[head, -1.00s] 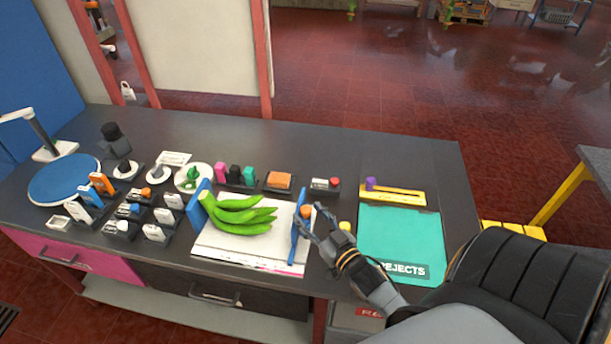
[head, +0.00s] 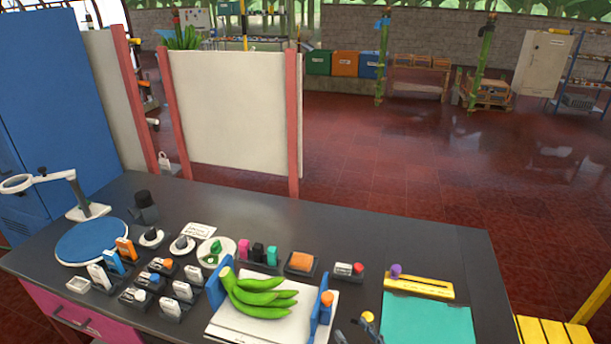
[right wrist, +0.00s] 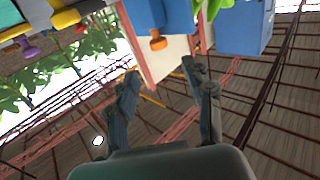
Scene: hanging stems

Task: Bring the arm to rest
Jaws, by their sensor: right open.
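My right gripper (head: 355,328) shows at the bottom edge of the head view, between the right blue upright and the teal mat. Only its fingertips show there; the rest of the arm is cut off. In the right wrist view its two fingers (right wrist: 162,78) stand apart with nothing between them. A bunch of green bananas (head: 258,300) rests on a white board (head: 230,334) between two blue uprights (head: 321,300). The gripper is apart from the bananas. My left gripper is not in view.
The dark table (head: 350,245) has clear room at the back. Small holders, a blue round pad (head: 92,241) and a ring lamp (head: 75,190) stand left. A yellow strip (head: 425,288) lies behind the teal mat (head: 428,318). A white partition (head: 230,115) stands behind the table.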

